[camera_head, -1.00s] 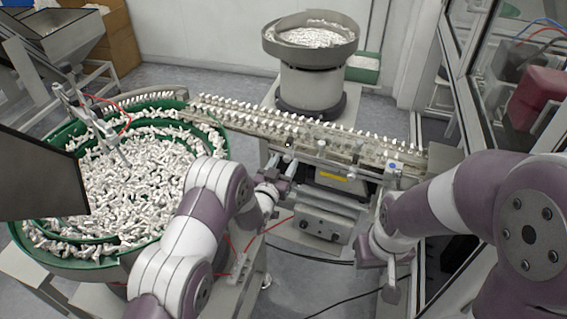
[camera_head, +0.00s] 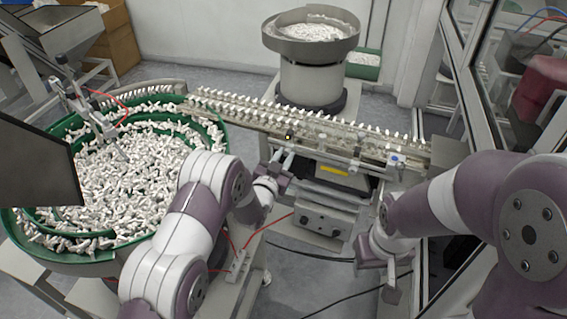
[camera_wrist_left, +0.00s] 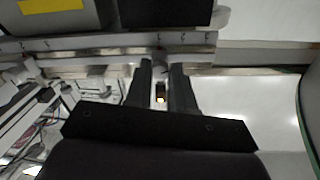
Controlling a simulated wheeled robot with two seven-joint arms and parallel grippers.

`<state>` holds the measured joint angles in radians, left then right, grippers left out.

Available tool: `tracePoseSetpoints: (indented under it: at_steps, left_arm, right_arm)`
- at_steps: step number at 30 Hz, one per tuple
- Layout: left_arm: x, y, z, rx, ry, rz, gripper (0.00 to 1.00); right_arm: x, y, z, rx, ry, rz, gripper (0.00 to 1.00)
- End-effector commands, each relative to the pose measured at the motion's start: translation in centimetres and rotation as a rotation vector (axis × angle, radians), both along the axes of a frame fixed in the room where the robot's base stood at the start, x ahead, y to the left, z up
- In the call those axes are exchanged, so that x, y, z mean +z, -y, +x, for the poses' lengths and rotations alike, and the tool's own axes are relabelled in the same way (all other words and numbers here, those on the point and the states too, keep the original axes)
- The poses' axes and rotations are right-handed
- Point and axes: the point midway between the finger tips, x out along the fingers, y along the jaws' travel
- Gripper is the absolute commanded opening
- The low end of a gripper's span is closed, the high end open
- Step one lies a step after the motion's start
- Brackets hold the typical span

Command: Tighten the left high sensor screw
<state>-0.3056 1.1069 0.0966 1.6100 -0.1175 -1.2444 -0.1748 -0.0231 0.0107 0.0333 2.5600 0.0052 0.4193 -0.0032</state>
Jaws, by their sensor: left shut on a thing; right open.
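My left gripper (camera_head: 284,160) is at the near side of the feed rail (camera_head: 330,137), toward its middle. In the left wrist view its two dark fingers (camera_wrist_left: 162,88) are closed on a small part, and a pale, brass-coloured spot shows between them. This appears to be the sensor screw (camera_wrist_left: 160,97), but it is too small to tell its shape. A small dark sensor (camera_head: 288,137) with a yellow light sits just above the fingertips in the head view. My right gripper (camera_head: 391,278) is open and empty, low and apart from the rail.
A green bowl feeder (camera_head: 100,250) full of white parts stands left of my left arm. A grey round hopper (camera_head: 312,75) stands behind the rail. A control box (camera_head: 322,221) sits below the rail. Glass-panelled framing (camera_head: 465,90) closes off the right side.

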Motion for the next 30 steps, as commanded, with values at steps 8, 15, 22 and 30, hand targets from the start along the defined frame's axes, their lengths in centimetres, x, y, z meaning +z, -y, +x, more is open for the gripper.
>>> tracePoseSetpoints:
  at_steps: [8, 15, 22, 30]
  left_arm:
    - [-0.6, 0.0, 0.0, 0.0, 0.107, 0.233, 0.0]
    - [-0.6, 0.0, 0.0, 0.001, 0.199, 0.442, 0.0]
    - [-0.6, 0.0, 0.0, 0.001, 0.287, 0.641, 0.0]
    - [-0.6, 0.0, 0.0, 0.002, 0.391, 0.875, 0.0]
  right_arm:
    - [-4.0, 0.0, 0.0, 0.0, 0.0, 0.0, 0.43]
    - [-6.9, 0.0, 0.0, 0.0, 0.0, 0.0, 0.43]
    - [-9.7, 0.0, 0.0, 0.0, 0.0, 0.0, 0.43]
    - [-13.1, 0.0, 0.0, 0.0, 0.0, 0.0, 0.43]
